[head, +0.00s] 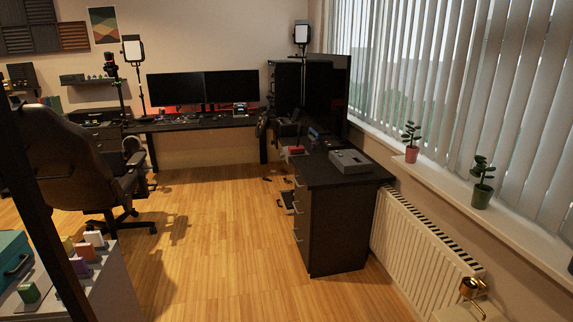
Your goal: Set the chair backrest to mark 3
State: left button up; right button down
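A dark high-backed chair (68,158) on a wheeled base stands at the left, on the wood floor. Its backrest appears to lean back toward the left, and an armrest (130,182) shows on its right side. A dark slanted bar crosses in front of part of the backrest. No numbered marks on the chair can be made out, and I cannot tell its recline setting. Neither of my grippers is in view.
A desk with two monitors (179,88) stands at the back. A black drawer cabinet (336,220) with a grey device stands mid-right, before the radiator (412,245). Small boxes sit on a light surface at lower left. The central floor (215,240) is mostly clear.

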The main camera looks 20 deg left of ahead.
aim_at(54, 144)
jog(key=i+j+u, duration=0.1)
jog(key=i+u, duration=0.2)
jog(key=i, duration=0.3)
jog(key=i+u, duration=0.35)
jog(key=i, duration=0.25)
jog(key=i+l+u, duration=0.1)
jog(key=i+u, duration=0.35)
jog(key=i+l+u, duration=0.3)
jog(key=i+u, duration=0.15)
jog(key=i+l+u, duration=0.2)
jog(key=i+u, duration=0.3)
jog(key=i+l+u, duration=0.3)
jog(key=u, duration=0.2)
jog(key=i+l+u, duration=0.4)
jog(key=l, duration=0.2)
jog(key=i+l+u, duration=0.1)
jog(key=i+l, duration=0.4)
jog(key=i, duration=0.2)
jog(key=i+l+u, duration=0.1)
jog(key=i, duration=0.25)
jog(key=i+l, duration=0.3)
jog(key=i+j, duration=0.2)
jog(key=i, duration=0.25)
jog(key=j+u, duration=0.05)
